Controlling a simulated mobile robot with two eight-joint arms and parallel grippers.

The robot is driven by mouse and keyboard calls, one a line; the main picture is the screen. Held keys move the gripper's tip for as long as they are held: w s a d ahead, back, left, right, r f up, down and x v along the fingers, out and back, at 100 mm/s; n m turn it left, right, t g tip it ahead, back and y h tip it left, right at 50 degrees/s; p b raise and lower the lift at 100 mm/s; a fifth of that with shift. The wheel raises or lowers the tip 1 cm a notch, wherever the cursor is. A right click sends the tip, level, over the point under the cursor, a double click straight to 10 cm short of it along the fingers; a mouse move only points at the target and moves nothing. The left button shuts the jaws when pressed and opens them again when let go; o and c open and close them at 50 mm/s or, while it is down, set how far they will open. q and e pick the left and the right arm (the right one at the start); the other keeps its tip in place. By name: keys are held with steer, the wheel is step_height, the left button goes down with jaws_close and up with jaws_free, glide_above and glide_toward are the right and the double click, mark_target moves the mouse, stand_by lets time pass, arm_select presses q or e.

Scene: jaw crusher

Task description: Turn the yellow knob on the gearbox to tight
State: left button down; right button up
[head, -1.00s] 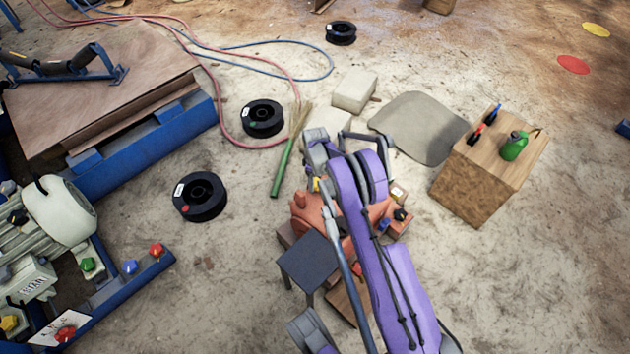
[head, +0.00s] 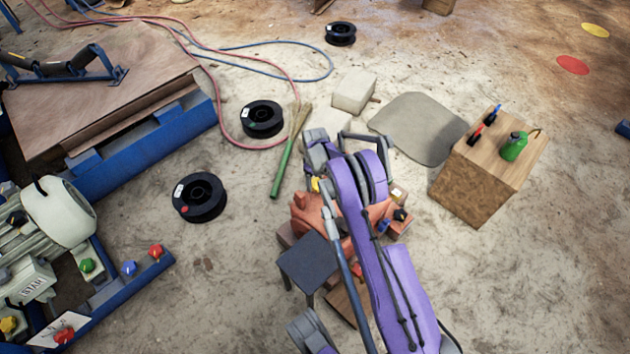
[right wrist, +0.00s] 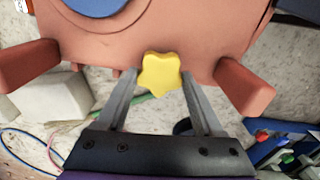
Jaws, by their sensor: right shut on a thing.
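The gearbox (head: 309,212) is an orange-red housing in the lower middle of the head view, mostly covered by my right arm. The yellow knob is star-shaped and shows clearly in the right wrist view (right wrist: 161,73), on the edge of the gearbox body (right wrist: 185,30). In the head view only a small yellow patch of the knob (head: 315,185) shows. My right gripper (right wrist: 159,78) is shut on the knob, with one finger on each side of it. Its fingertips are largely hidden in the head view.
A dark stool-like table (head: 308,262) stands just in front of the gearbox. A wooden crate (head: 478,180) with a green can stands to the right. Black spools (head: 200,196) and a broom (head: 283,165) lie to the left. A motor bench with coloured knobs (head: 130,268) is at far left.

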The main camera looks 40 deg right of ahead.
mark_target(315, 183)
steer(key=o, duration=1.4)
steer(key=shift+r, duration=0.1)
step_height(315, 183, up, 11)
steer(key=p, duration=0.2)
steer(key=shift+p, duration=0.4)
